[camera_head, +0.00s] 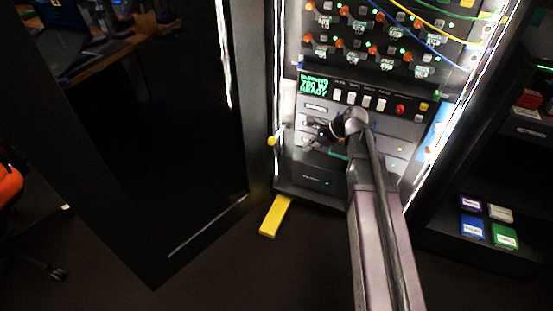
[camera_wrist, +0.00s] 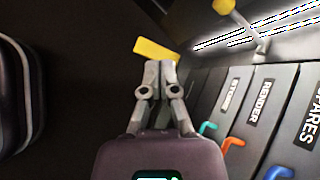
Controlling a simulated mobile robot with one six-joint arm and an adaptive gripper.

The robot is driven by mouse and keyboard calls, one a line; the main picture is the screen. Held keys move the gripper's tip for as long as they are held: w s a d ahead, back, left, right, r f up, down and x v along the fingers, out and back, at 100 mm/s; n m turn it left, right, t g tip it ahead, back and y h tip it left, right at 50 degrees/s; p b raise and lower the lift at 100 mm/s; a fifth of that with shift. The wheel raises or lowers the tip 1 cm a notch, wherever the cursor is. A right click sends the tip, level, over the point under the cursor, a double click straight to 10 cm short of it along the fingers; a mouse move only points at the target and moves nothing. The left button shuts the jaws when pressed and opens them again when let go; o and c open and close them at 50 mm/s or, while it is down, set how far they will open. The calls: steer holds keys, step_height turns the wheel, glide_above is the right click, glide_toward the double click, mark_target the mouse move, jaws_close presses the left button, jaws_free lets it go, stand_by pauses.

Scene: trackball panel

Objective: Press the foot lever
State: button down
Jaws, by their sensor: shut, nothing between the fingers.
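The foot lever, a flat yellow pedal (camera_head: 275,216), sticks out low from the bottom left of the lit panel cabinet, just above the dark floor. In the wrist view the yellow pedal (camera_wrist: 154,50) shows just beyond my fingertips, which cover part of its lower edge. My gripper (camera_wrist: 160,65) is shut and empty and points towards the pedal. In the head view my gripper (camera_head: 312,142) is dark and small in front of the lower panel, above and to the right of the pedal. I cannot tell the exact gap, but no contact shows.
A yellow-knobbed lever (camera_head: 271,141) juts from the cabinet's left side, above the pedal. Labelled drawers (camera_wrist: 235,100) with coloured handles lie right of my gripper in the wrist view. A tall dark door (camera_head: 150,150) stands left. The floor (camera_head: 235,270) before the pedal is clear.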

mark_target(278, 135)
steer(key=w+a+f+m+t+y+b, duration=0.1)
steer(key=w+a+f+m+y+b, duration=0.1)
steer(key=w+f+m+y+b, duration=0.2)
steer(key=shift+w+a+f+m+b, duration=0.25)
steer(key=shift+w+f+m+b, duration=1.7)
steer(key=shift+f+b, duration=2.45)
steer(key=shift+s+a+r+b, duration=0.1)
steer(key=shift+r+b, duration=0.8)
steer(key=shift+b, duration=0.05)
steer(key=b+x, duration=0.5)
steer(key=x, duration=0.5)
steer(key=shift+w+r+p, duration=0.3)
steer(key=shift+r+p, duration=0.7)
steer(key=shift+p, duration=0.15)
steer(key=shift+w+r+p, duration=0.3)
steer(key=shift+r+p, duration=0.65)
steer(key=shift+p, duration=0.15)
